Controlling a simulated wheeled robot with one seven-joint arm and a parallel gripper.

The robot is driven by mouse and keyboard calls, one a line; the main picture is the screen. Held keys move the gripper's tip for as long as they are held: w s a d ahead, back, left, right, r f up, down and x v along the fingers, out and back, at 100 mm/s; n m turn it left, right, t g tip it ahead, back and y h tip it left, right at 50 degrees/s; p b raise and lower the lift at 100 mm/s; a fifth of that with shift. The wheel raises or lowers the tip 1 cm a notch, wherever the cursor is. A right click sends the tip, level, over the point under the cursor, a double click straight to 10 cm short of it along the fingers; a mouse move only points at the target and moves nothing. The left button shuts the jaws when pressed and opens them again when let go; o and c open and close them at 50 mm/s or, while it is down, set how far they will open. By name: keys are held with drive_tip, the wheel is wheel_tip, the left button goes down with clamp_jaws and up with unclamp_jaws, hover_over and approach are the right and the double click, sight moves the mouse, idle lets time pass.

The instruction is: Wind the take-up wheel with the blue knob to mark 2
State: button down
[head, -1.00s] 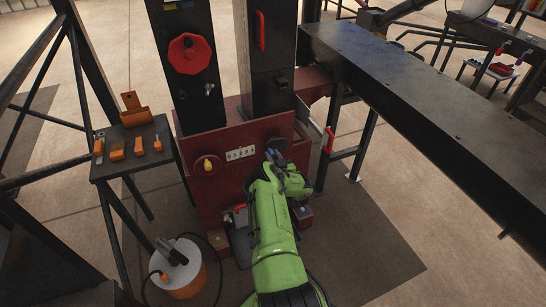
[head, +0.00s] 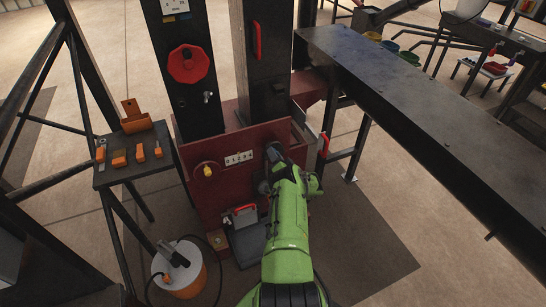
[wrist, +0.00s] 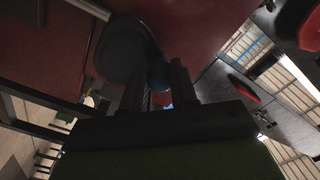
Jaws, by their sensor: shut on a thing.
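The take-up wheel is a dark disc (wrist: 122,50) on the red press front in the wrist view. The blue knob (wrist: 158,74) shows beside the disc's edge, between the two dark fingers of my gripper (wrist: 158,88). My gripper is shut on the knob. In the head view my green arm reaches the right part of the press front; the wrist hides the knob and most of the wheel (head: 273,151). A white scale plate with numbers (head: 239,158) is left of my wrist. Its reading is too small to tell.
A yellow knob (head: 207,170) sits left of the scale. A red handwheel (head: 189,64) is on the left column. A side table (head: 132,170) holds orange items at left. A long dark bench (head: 430,110) is at right. An orange-and-white drum (head: 180,268) stands on the floor.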

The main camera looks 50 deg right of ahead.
drive_tip(key=shift+s+d+r+m+b, duration=0.1)
drive_tip(key=shift+s+d+m+b, duration=0.2)
drive_tip(key=shift+m, duration=0.55)
drive_tip(key=shift+w+d+m+b, duration=0.15)
drive_tip(key=shift+m+b, duration=0.3)
drive_tip(key=shift+m, duration=0.35)
drive_tip(key=shift+s+d+r+m+b, duration=0.1)
drive_tip(key=shift+s+d+m+b, duration=0.2)
drive_tip(key=shift+m, duration=0.55)
drive_tip(key=shift+a, duration=0.1)
drive_tip(key=c, duration=0.9)
unclamp_jaws()
